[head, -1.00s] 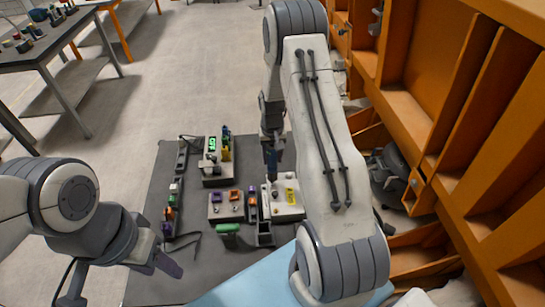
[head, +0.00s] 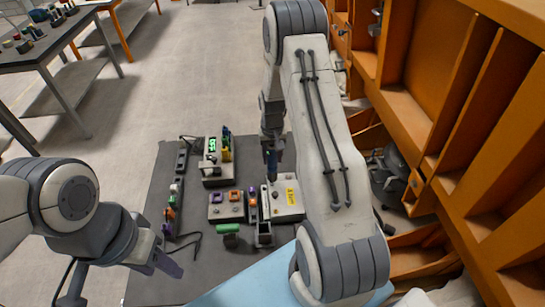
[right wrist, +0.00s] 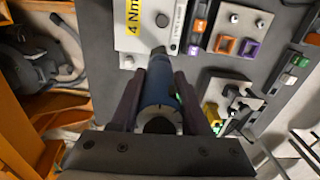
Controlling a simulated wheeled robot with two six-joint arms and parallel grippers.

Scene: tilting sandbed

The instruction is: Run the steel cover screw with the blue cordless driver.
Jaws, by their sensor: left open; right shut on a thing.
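The blue cordless driver (right wrist: 160,85) is held between the jaws of my right gripper (right wrist: 158,98) in the right wrist view. Its dark nose points to the lower edge of a white cover plate (right wrist: 143,40) with a yellow "4 Nm" label. Round metal screw heads (right wrist: 162,20) show on the plate. I cannot tell whether the driver tip touches a screw. In the head view my right gripper (head: 271,148) holds the driver (head: 271,162) upright over the far left part of the white plate (head: 290,210). My left gripper (head: 163,262) is open and empty at the lower left.
A grey block with purple and orange squares (head: 226,212) lies left of the plate. A unit with a green display (head: 210,170) stands behind it. Small coloured parts line the dark mat's left side. Orange shelving (head: 440,110) rises at the right.

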